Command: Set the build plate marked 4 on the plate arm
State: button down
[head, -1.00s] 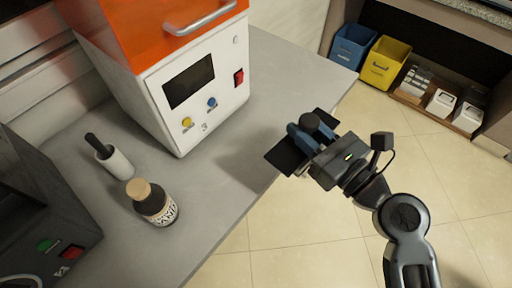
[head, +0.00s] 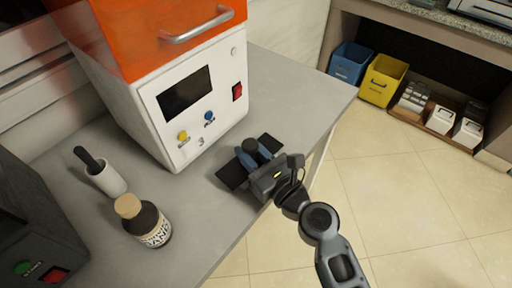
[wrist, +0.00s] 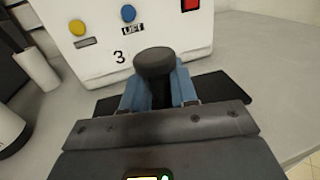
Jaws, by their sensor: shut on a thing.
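My gripper (head: 262,163) is shut on a dark build plate (head: 231,176) by its round black knob, which shows between the blue fingers. In the wrist view the plate (wrist: 215,88) sticks out on both sides of my gripper (wrist: 160,90). The plate is above the grey counter, in front of the printer. The printer (head: 215,120) is white with an orange cover and carries the number 3, a small screen, a yellow and a blue button and a red switch. No number shows on the plate. I do not see the plate arm.
A dark machine (head: 35,215) is at far left. Blue (head: 347,64) and yellow (head: 382,80) bins stand under a far bench.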

jog(key=shift+f, duration=0.15)
jog(key=shift+f, duration=0.15)
jog(key=c, duration=0.9)
grip_release()
jog(key=shift+b, duration=0.3)
jog(key=v, duration=0.8)
jog(key=shift+a+b, duration=0.15)
jog(key=shift+b, duration=0.2)
